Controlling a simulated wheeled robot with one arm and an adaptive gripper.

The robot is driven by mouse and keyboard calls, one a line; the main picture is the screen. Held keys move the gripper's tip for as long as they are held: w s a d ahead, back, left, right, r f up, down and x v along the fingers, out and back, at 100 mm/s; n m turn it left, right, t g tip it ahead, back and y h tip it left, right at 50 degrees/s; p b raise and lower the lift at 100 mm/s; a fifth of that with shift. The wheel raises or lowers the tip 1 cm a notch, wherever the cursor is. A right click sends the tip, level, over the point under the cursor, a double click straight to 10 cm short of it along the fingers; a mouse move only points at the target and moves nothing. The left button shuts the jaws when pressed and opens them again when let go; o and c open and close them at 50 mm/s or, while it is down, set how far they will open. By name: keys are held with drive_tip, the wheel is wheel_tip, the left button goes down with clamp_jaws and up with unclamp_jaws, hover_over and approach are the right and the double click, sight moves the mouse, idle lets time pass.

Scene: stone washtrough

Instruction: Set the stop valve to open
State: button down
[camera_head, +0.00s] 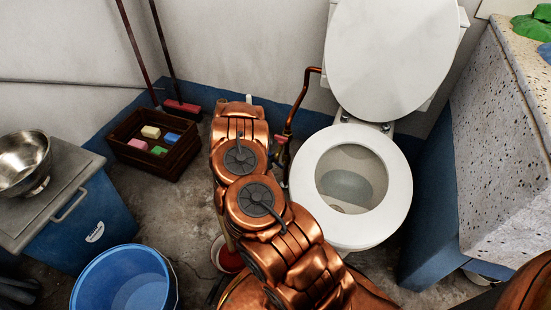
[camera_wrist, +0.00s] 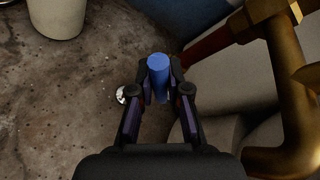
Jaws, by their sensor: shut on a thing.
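My gripper (camera_wrist: 160,85) is shut on a blue cylindrical handle (camera_wrist: 158,66) in the wrist view, with one finger on each side of it. The handle looks like the grip of the stop valve, but its joint to the valve body is hidden. In the head view, the copper pipe (camera_head: 300,96) comes down left of the toilet. My arm hides the gripper and the handle there.
The white toilet (camera_head: 310,190) stands close right of my arm. A wooden crate (camera_head: 185,165) with sponges, a blue bucket (camera_head: 170,270) and a blue cooler (camera_head: 105,225) bearing a metal bowl (camera_head: 22,160) are left. The stone trough (camera_head: 500,150) is right. A pale pot (camera_wrist: 57,18) stands behind.

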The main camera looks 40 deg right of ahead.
idle(0.3)
drive_tip(key=c, duration=1.1)
unclamp_jaws()
drive_tip(key=shift+p, duration=0.4)
